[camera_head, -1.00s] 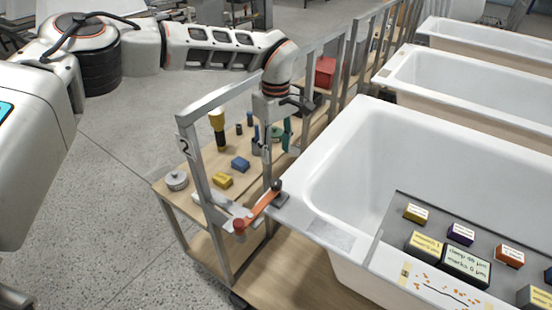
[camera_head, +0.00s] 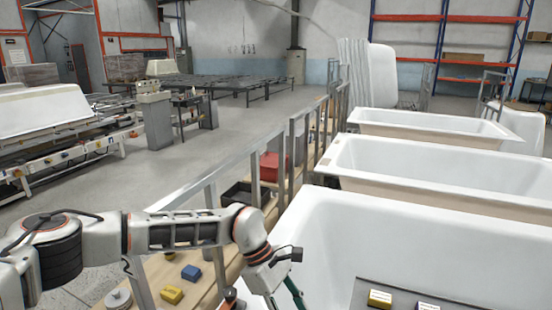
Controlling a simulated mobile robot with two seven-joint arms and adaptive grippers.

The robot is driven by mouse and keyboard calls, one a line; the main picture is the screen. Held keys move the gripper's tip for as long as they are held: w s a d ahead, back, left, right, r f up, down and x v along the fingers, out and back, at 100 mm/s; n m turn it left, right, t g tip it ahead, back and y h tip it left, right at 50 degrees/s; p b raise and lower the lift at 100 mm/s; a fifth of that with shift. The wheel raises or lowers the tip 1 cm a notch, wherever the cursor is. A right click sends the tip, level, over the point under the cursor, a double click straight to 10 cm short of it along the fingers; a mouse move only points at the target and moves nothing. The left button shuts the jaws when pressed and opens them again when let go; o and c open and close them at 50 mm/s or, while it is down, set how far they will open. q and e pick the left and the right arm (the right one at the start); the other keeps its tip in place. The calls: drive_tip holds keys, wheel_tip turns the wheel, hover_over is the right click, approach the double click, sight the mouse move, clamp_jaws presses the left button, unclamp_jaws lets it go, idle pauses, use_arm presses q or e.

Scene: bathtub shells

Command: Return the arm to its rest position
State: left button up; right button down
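My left arm (camera_head: 185,232) comes in from the left at the bottom of the head view. Its forearm is roughly level and its wrist (camera_head: 252,236) bends down over the near left corner of the closest bathtub (camera_head: 330,225). The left gripper (camera_head: 265,280) points down at the bottom edge, and its fingertips are cut off or hidden. A green piece (camera_head: 294,291) shows beside it; I cannot tell whether it is held. My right gripper is not in view.
A wooden bench (camera_head: 160,268) with metal posts runs along the tubs, bearing a yellow block (camera_head: 171,294), a blue block (camera_head: 191,272), a dark tray (camera_head: 240,194) and a red bin (camera_head: 270,166). More tubs (camera_head: 440,168) stand beyond. Open floor lies left of the bench.

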use_arm(q)
drive_tip(key=s+d+r+n+g+h, duration=0.1)
drive_tip(key=s+d+r+n+h, duration=0.4)
drive_tip(key=d, duration=0.3)
drive_tip(key=s+d+r+n+h, duration=0.3)
drive_tip(key=s+d+n+h, duration=0.35)
drive_tip(key=d, duration=0.25)
drive_tip(key=w+a+n+t+h, duration=0.3)
drive_tip(key=w+a+n+t, duration=0.45)
drive_tip(key=n+t, duration=0.9)
drive_tip(key=w+a+f+n+t+y, duration=0.3)
drive_tip(key=a+f+n+y, duration=0.6)
drive_tip(key=n, duration=0.5)
drive_tip(key=s+a+f+n+g+y, duration=0.1)
drive_tip(key=s+a+f+n+y, duration=0.2)
drive_tip(key=a+f, duration=0.4)
drive_tip(key=s+a+f+n+g+y, duration=0.2)
drive_tip(key=s+a+f+n, duration=0.4)
drive_tip(key=a, duration=0.4)
drive_tip(key=s+a+f+n+g+y, duration=0.1)
drive_tip(key=s+a+f+n+y, duration=0.2)
drive_tip(key=s+a+f, duration=0.3)
wheel_tip(320, 180, down, 4)
drive_tip(key=a+n, duration=0.1)
drive_tip(key=a, duration=0.1)
drive_tip(key=shift+s+a+r+n+y, duration=0.25)
drive_tip(key=shift+s+a+n+y, duration=0.1)
drive_tip(key=shift+a+n, duration=0.05)
drive_tip(key=shift+g, duration=0.25)
